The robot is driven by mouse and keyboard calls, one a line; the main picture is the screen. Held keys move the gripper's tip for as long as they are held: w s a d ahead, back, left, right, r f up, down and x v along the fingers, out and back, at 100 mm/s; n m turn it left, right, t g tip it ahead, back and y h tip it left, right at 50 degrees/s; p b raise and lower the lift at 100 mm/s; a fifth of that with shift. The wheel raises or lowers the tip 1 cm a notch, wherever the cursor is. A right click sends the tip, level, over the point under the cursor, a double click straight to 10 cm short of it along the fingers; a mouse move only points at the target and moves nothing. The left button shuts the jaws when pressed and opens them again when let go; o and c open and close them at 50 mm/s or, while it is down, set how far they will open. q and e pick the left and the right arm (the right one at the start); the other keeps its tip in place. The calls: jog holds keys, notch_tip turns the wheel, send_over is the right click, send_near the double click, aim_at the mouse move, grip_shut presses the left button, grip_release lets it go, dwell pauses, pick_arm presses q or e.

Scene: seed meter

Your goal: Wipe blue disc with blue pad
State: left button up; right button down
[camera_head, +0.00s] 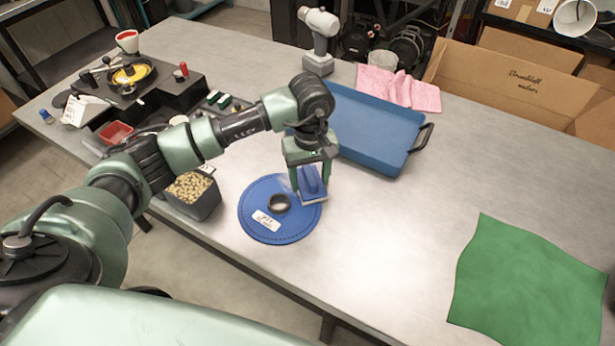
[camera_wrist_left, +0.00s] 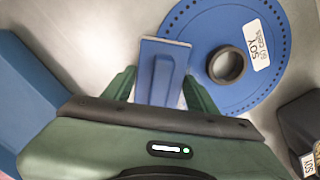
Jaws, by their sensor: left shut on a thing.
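The blue disc (camera_head: 252,222) lies flat on the grey table, with a black ring hub (camera_head: 279,203) at its middle and a white label. My left gripper (camera_head: 311,184) is shut on the blue pad (camera_head: 312,189), at the disc's upper right edge. In the left wrist view, the pad (camera_wrist_left: 163,60) sits between the fingers of my left gripper (camera_wrist_left: 160,88), beside the disc (camera_wrist_left: 205,25) and overlapping its rim. I cannot tell whether the pad touches the disc. My right gripper is not in view.
A blue tray (camera_head: 365,125) with black handles stands just behind the gripper. A box of seeds (camera_head: 192,193) is left of the disc. A green cloth (camera_head: 530,285) lies at the right, and a pink cloth (camera_head: 398,88) at the back. The table right of the disc is clear.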

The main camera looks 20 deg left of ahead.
aim_at(269, 169)
pick_arm(q)
jog(key=shift+w+a+b, duration=0.2)
jog(key=shift+a+b, duration=0.65)
jog(key=shift+a, duration=1.2)
jog(key=shift+w+a+b, duration=0.2)
jog(key=shift+a+b, duration=0.65)
jog(key=shift+a, duration=1.2)
jog(key=shift+w+a+f+b, duration=0.1)
jog(key=shift+a+b, duration=0.3)
jog(key=shift+a, duration=0.35)
jog(key=shift+a+b, duration=0.45)
jog(key=shift+a, duration=0.7)
jog(key=shift+w+r+p, duration=0.1)
jog(key=shift+r+p, duration=0.4)
jog(key=shift+r, duration=0.25)
jog(key=shift+r+p, duration=1.15)
jog(key=shift+r, duration=1.1)
jog(key=shift+r, duration=0.1)
jog(key=shift+r+p, duration=0.85)
jog(key=shift+r, duration=0.55)
